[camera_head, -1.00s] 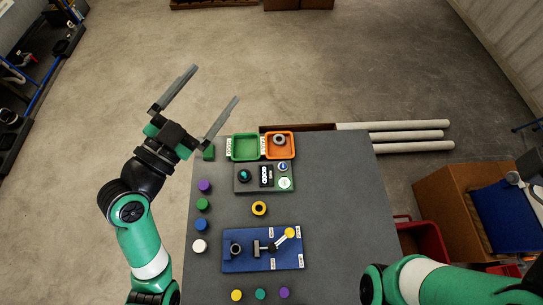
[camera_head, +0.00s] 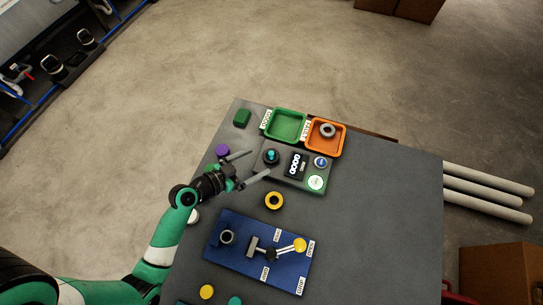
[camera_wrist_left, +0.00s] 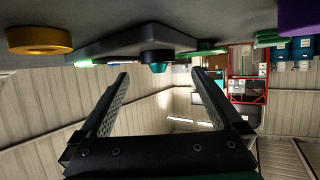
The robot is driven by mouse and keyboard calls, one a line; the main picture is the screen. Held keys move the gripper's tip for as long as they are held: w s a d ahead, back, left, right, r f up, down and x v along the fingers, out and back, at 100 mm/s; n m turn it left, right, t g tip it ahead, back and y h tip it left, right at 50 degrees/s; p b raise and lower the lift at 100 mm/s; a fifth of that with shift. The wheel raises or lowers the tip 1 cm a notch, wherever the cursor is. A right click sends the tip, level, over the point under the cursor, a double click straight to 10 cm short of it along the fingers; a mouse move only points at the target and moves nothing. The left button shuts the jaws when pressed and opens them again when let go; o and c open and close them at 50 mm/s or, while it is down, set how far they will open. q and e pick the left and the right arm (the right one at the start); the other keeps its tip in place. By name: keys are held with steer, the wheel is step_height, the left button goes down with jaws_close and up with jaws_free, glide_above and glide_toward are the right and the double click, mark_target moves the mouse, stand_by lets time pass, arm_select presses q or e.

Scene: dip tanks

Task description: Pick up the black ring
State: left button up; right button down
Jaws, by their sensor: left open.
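A dark ring-like collar (camera_head: 271,159) surrounds a teal peg (camera_head: 271,154) on the grey device with a display. In the left wrist view the dark collar (camera_wrist_left: 157,55) shows above the teal tip (camera_wrist_left: 157,68), between the fingers. My left gripper (camera_head: 258,162) is open and empty, its fingers pointing at this peg from the left; whether they touch it I cannot tell. Another dark grey ring (camera_head: 227,237) stands on the blue board at its left end. A grey ring (camera_head: 327,130) lies in the orange tray. My right gripper is out of view.
A yellow ring (camera_head: 274,201) lies between the grey device (camera_head: 311,168) and the blue board (camera_head: 250,272). The green tray (camera_head: 285,125) and orange tray (camera_head: 341,149) stand behind. A purple piece (camera_head: 222,150) is close to the gripper. The table's right side (camera_head: 390,220) is clear.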

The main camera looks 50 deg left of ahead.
mark_target(268, 157)
arm_select(q)
steer(key=shift+x, duration=3.15)
steer(key=shift+d+r, duration=0.15)
steer(key=shift+r, duration=0.05)
jaws_close()
